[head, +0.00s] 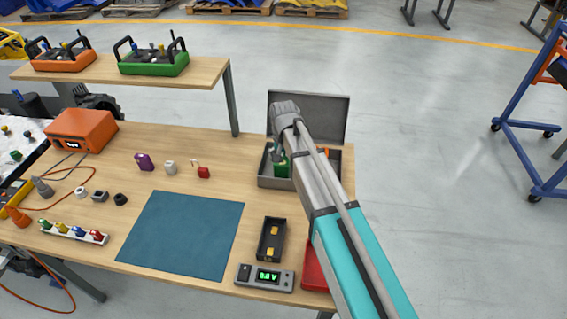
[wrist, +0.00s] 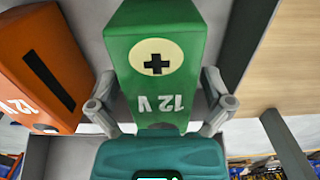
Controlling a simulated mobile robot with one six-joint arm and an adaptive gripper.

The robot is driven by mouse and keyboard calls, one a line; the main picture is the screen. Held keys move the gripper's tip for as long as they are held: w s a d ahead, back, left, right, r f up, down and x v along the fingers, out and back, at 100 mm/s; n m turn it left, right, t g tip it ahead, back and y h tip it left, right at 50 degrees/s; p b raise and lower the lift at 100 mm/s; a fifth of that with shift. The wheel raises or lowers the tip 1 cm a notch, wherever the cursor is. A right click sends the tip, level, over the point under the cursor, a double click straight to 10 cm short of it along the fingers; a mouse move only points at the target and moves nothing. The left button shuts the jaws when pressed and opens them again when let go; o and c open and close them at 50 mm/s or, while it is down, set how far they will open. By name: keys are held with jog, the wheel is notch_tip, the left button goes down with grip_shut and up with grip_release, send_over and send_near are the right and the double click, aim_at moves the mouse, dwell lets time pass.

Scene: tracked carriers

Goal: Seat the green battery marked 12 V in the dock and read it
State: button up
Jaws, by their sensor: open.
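The green battery marked 12 V (wrist: 150,45) stands in a grey open-lidded case (head: 265,182) at the back right of the table; its top shows in the head view (head: 281,170). In the wrist view my gripper (wrist: 158,103) is open, with one finger on each side of the green battery; I cannot tell whether they touch it. In the head view my gripper (head: 279,153) is over the case and partly hides the battery. The dock (head: 262,240) is a dark tray with yellow contacts, empty, at the front. Its meter (head: 250,275) shows a green reading like 0.0 V.
An orange 12 V battery (wrist: 45,70) stands left of the green one in the wrist view. A red object (head: 313,270) sits partly hidden by my arm beside the meter. A blue mat (head: 180,235) lies clear. An orange unit (head: 82,132) and small parts occupy the left.

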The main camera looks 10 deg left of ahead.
aim_at(283, 154)
jog(key=c, duration=1.3)
jog(key=shift+o, duration=0.2)
jog(key=shift+r, duration=0.1)
notch_tip(283, 154, up, 3)
jog(key=p, duration=0.3)
jog(key=s+r+p, duration=0.9)
jog(key=s+p, duration=0.1)
jog(key=s, duration=0.4)
jog(key=shift+a+r, duration=0.4)
